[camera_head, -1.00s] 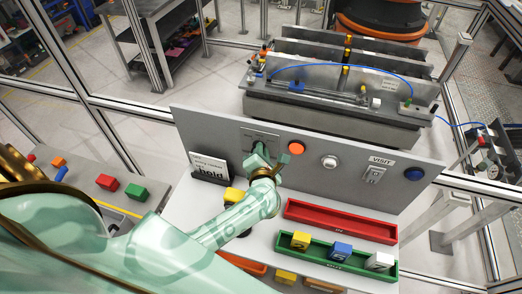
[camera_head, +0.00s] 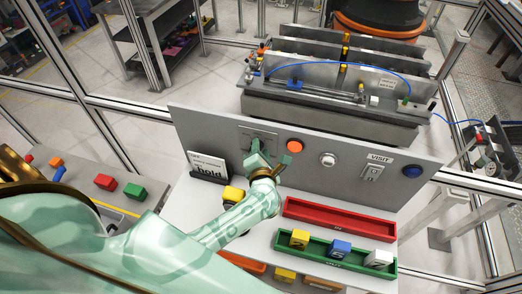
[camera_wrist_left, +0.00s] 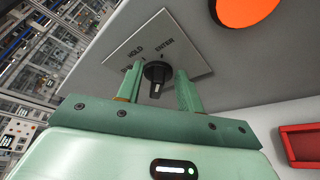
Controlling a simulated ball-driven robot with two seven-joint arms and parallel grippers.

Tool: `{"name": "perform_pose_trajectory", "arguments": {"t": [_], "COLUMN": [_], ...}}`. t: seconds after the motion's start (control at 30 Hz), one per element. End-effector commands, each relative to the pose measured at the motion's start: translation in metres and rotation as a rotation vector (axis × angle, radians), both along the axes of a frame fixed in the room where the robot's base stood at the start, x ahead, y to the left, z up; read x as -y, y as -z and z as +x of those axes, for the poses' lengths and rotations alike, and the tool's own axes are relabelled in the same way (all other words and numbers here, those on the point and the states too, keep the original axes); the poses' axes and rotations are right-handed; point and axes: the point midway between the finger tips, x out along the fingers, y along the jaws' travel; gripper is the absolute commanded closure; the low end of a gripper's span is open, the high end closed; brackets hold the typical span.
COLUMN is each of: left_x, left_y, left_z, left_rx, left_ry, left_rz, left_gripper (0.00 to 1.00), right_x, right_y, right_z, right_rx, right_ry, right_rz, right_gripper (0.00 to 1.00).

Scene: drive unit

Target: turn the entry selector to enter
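The entry selector is a black knob (camera_wrist_left: 156,74) on a grey plate (camera_wrist_left: 138,42) marked HOLD and ENTER. A third label is partly hidden behind a finger. A white mark shows on the knob's near side. In the head view the plate (camera_head: 258,133) is on the grey panel, and my gripper hides the knob. My left gripper (camera_head: 264,160) is at the selector. In the left wrist view its green fingers (camera_wrist_left: 158,84) are open on both sides of the knob, with visible gaps. My right gripper is not in view.
An orange button (camera_head: 294,146), a white button (camera_head: 328,160), a VISIT switch (camera_head: 373,173) and a blue button (camera_head: 412,172) line the panel to the right. A hold card (camera_head: 208,167) stands at left. Red (camera_head: 340,223) and green (camera_head: 318,259) trays lie below.

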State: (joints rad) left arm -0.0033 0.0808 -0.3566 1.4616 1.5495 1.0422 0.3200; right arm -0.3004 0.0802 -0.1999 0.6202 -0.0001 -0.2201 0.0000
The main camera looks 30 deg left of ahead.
Motion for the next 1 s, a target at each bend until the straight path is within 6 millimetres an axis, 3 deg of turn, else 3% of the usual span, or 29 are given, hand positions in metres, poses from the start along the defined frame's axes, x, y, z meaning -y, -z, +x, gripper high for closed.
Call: {"name": "perform_pose_trajectory", "arguments": {"t": [0.27, 0.7, 1.0], "left_x": [0.009, 0.066, 0.084], "left_y": [-0.002, -0.026, -0.037], "left_z": [-0.014, -0.107, -0.134], "left_rx": [-0.001, -0.002, -0.001], "left_ry": [0.001, 0.000, 0.000], "left_rz": [-0.003, -0.004, -0.002], "left_gripper": [0.63, 0.63, 0.63], "right_x": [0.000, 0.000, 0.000], "right_y": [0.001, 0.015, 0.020], "right_z": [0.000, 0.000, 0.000], "right_rx": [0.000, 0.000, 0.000], "right_ry": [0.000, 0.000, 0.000], "right_rz": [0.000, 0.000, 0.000], "right_gripper": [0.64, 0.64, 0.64]}}
